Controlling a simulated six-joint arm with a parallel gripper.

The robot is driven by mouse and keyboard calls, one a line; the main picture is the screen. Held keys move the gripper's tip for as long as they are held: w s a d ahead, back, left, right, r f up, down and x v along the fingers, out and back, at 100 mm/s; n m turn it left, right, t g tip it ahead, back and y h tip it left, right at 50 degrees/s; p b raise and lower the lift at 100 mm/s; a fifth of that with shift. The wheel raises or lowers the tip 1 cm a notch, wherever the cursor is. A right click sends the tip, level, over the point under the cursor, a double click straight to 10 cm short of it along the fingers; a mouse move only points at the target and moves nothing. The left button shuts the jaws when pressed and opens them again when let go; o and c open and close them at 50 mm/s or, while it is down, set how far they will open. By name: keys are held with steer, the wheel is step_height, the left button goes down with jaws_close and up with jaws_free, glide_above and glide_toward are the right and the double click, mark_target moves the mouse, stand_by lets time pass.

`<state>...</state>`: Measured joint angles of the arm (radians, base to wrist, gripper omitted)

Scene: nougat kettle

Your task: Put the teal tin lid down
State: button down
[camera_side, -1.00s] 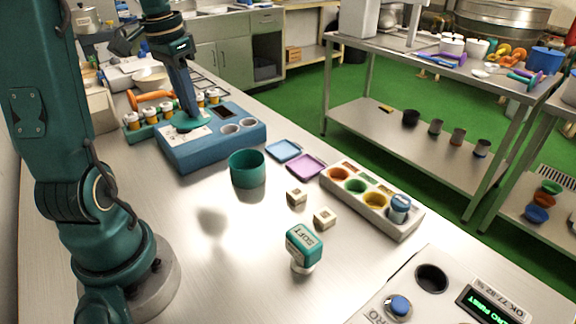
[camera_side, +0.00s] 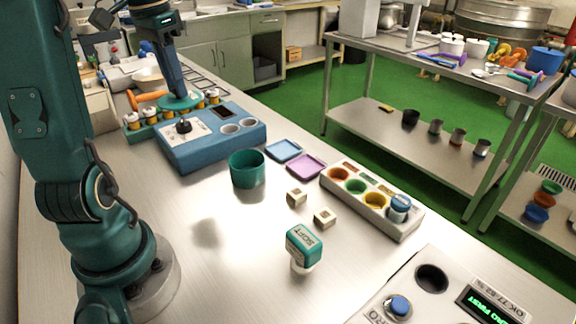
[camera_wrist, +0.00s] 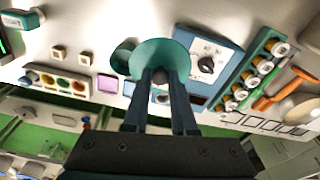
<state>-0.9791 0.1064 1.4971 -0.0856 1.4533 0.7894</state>
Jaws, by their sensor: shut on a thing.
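The round teal tin lid (camera_side: 172,104) is held in my gripper (camera_side: 176,93) by a knob in its middle. In the side view it hangs over or behind the blue control box, near the row of white-and-orange jars. In the wrist view the lid (camera_wrist: 160,48) is between my two fingers (camera_wrist: 161,72), which are shut on its knob (camera_wrist: 160,76). The open teal tin (camera_side: 246,170) stands on the table in front of the box. It also shows partly behind the lid in the wrist view (camera_wrist: 121,58).
The blue box (camera_side: 200,150) has a black dial (camera_side: 184,126) and two round wells. A blue tray (camera_side: 284,150), purple tray (camera_side: 307,166), long rack of coloured cups (camera_side: 375,218), two small blocks and a teal stamp (camera_side: 301,245) stand around. Front left table is clear.

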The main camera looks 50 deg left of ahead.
mark_target(182, 105)
steer(key=shift+w+a+f, duration=0.15)
steer(key=shift+a+f, duration=0.05)
steer(key=shift+n, duration=0.6)
steer(key=d+f, duration=0.2)
steer(key=f, duration=0.1)
steer(key=d+f, duration=0.1)
steer(key=shift+s+d+f, duration=0.2)
steer(key=shift+s+f, duration=0.05)
steer(key=shift+m, duration=0.3)
steer(key=w+d+f, duration=0.1)
steer(key=d+f, duration=0.2)
steer(key=d, duration=0.1)
steer(key=w+d+f, duration=0.2)
steer(key=d+f, duration=0.1)
steer(key=d, duration=0.2)
steer(key=w+d+f, duration=0.2)
steer(key=d+f, duration=0.1)
steer(key=d, duration=0.2)
steer(key=shift+w+d+f, duration=0.1)
steer(key=shift+d+f, duration=0.1)
steer(key=shift+f, duration=2.05)
